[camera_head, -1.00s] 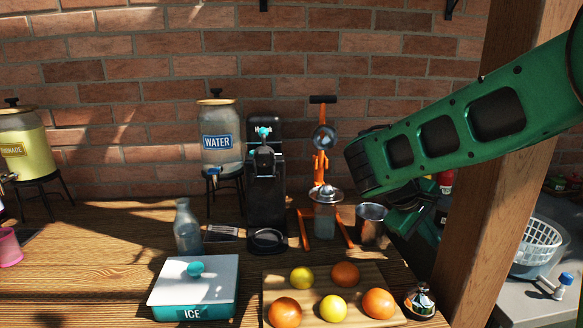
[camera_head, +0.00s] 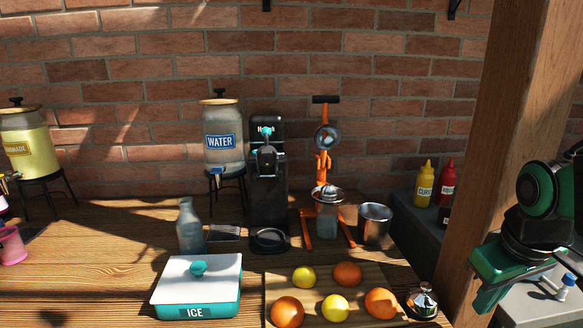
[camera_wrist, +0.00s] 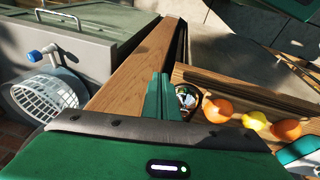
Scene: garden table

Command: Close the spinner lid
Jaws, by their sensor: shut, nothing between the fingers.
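The spinner shows in the wrist view as a white slatted basket (camera_wrist: 48,96) inside a grey bowl (camera_wrist: 18,97) at the left. The basket's open top is uncovered. A blue-ended knob on a pale stem (camera_wrist: 36,54) is beside it; I cannot tell whether it belongs to the lid. The same blue-ended piece shows at the right edge of the head view (camera_head: 567,280), where my arm hides the basket. No spinner lid is clearly recognizable. My gripper (camera_wrist: 160,92) is shut and empty, right of and apart from the spinner; its hand (camera_head: 494,274) is at the lower right in the head view.
A wooden post (camera_head: 484,150) stands between the wooden table and the grey side counter (camera_head: 530,306). Ketchup (camera_head: 446,183) and mustard (camera_head: 424,184) bottles stand left of the post. A fruit board (camera_head: 375,276), steel cup (camera_head: 374,224) and ice box (camera_head: 197,287) are on the table.

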